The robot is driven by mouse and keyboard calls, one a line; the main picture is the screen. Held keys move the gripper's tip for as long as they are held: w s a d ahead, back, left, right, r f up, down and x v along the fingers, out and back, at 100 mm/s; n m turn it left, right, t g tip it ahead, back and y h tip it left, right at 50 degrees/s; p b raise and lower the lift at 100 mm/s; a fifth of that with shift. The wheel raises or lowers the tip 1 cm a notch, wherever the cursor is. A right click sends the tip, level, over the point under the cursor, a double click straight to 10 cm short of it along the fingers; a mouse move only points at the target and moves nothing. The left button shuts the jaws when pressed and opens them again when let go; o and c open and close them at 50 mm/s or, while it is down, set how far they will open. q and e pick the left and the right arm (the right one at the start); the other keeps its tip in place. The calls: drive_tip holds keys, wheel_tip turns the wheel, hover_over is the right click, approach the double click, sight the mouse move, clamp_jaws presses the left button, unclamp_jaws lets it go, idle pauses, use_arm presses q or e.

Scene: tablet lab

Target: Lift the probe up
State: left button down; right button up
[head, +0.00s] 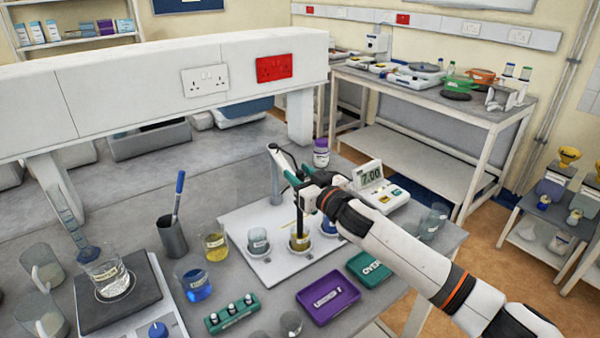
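My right arm reaches in from the lower right, and its gripper (299,188) is at the stand, right above the white plate. A dark, slim probe (299,220) stands upright under the gripper, its lower end in a labelled beaker of yellow liquid (299,243). The gripper is at the probe's upper end, but its fingers are too small and overlapped to show whether they close on it. A pH meter (369,175) reading 7.00 is to the right. My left gripper is not in view.
A clear beaker (258,243) and a blue one (329,228) flank the yellow one on the white plate (262,268). Purple (343,312) and green (368,280) trays lie in front. Loose blue and yellow beakers stand between.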

drive_tip(key=shift+w+a, duration=0.1)
drive_tip(key=shift+a, duration=0.05)
clamp_jaws()
wheel_tip(320, 180, up, 8)
drive_tip(key=p, duration=0.7)
drive_tip(key=shift+r, duration=0.15)
unclamp_jaws()
drive_tip(key=shift+f, duration=0.2)
